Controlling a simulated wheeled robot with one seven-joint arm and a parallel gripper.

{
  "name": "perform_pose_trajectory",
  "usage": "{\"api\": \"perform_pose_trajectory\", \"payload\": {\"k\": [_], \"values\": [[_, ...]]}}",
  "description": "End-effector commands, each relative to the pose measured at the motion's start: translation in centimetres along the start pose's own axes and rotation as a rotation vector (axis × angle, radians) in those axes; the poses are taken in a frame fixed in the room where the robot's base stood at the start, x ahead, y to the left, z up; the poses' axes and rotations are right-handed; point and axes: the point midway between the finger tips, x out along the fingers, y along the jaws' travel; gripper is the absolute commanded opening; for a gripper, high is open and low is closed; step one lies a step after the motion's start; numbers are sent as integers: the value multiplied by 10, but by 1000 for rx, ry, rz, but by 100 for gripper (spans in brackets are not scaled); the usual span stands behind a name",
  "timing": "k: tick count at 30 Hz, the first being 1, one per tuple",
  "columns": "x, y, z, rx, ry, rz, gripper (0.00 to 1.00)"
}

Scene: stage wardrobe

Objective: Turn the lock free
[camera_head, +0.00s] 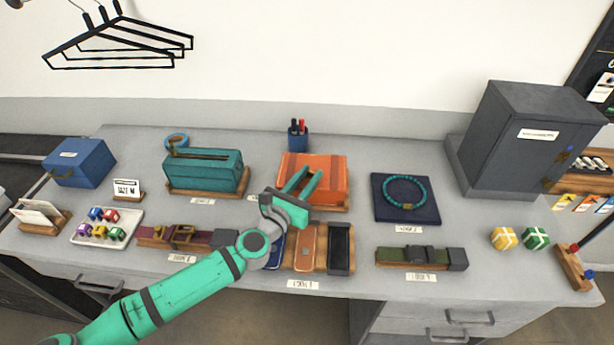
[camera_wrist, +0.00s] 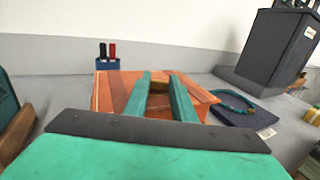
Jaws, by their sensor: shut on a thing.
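The orange bag (camera_head: 328,167) lies on a wooden stand at the middle of the counter. In the wrist view its orange top (camera_wrist: 112,88) spreads on both sides of my fingers. My gripper (camera_head: 304,180) reaches over the bag from the front left. Its two green fingers (camera_wrist: 160,80) are shut on a small brass-coloured piece, which looks like the lock (camera_wrist: 158,86), on the bag. The fingers hide most of the lock, so its turn angle cannot be told. In the head view the lock is hidden by my gripper.
A teal bag (camera_head: 205,171) stands to the left, and a pen cup (camera_head: 298,137) behind. A necklace board (camera_head: 405,211) lies to the right, before a dark grey cabinet (camera_head: 525,140). Phone-sized cases (camera_head: 306,246) and belts (camera_head: 420,257) lie along the front.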

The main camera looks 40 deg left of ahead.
Motion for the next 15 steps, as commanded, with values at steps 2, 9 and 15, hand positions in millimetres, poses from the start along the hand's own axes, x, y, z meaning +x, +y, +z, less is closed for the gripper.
{"api": "perform_pose_trajectory", "payload": {"k": [2, 9, 15], "values": [[0, -3, 0, 1, 2, 49, 1], [1, -6, 0, -1, 1, 205, 1], [2, -7, 0, -1, 0, 311, 1]]}}
